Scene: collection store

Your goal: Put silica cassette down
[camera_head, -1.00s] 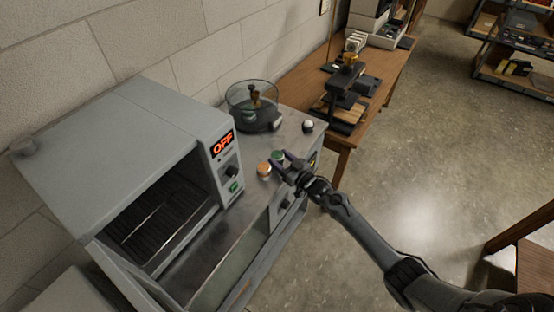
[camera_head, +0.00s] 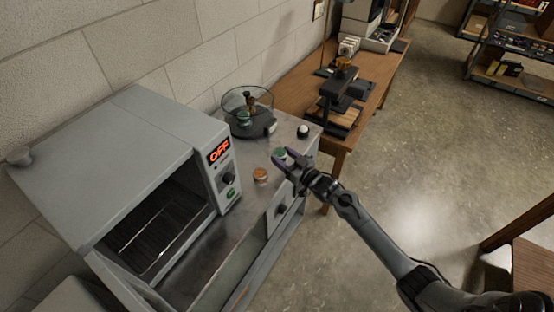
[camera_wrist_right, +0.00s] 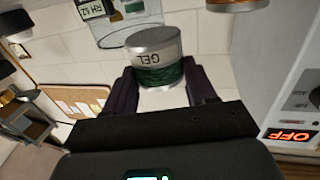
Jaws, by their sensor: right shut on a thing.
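The silica cassette (camera_wrist_right: 157,58) is a short round canister with a pale metal cap, green contents and a label reading GEL. My right gripper (camera_wrist_right: 160,90) is shut on it, one dark finger on each side. In the head view the cassette (camera_head: 280,154) shows as a small green and grey round thing between the fingertips of my right gripper (camera_head: 284,163), over the right part of the metal bench top (camera_head: 218,200). I cannot tell whether it touches the top. My left gripper is not in view.
An orange-topped canister (camera_head: 261,174) stands just left of the cassette. A white-topped knob or canister (camera_head: 303,131) stands behind. A clear round vessel (camera_head: 247,108) is at the back by the wall. An open oven (camera_head: 160,150) reading OFF fills the left. A wooden table (camera_head: 310,88) stands beyond.

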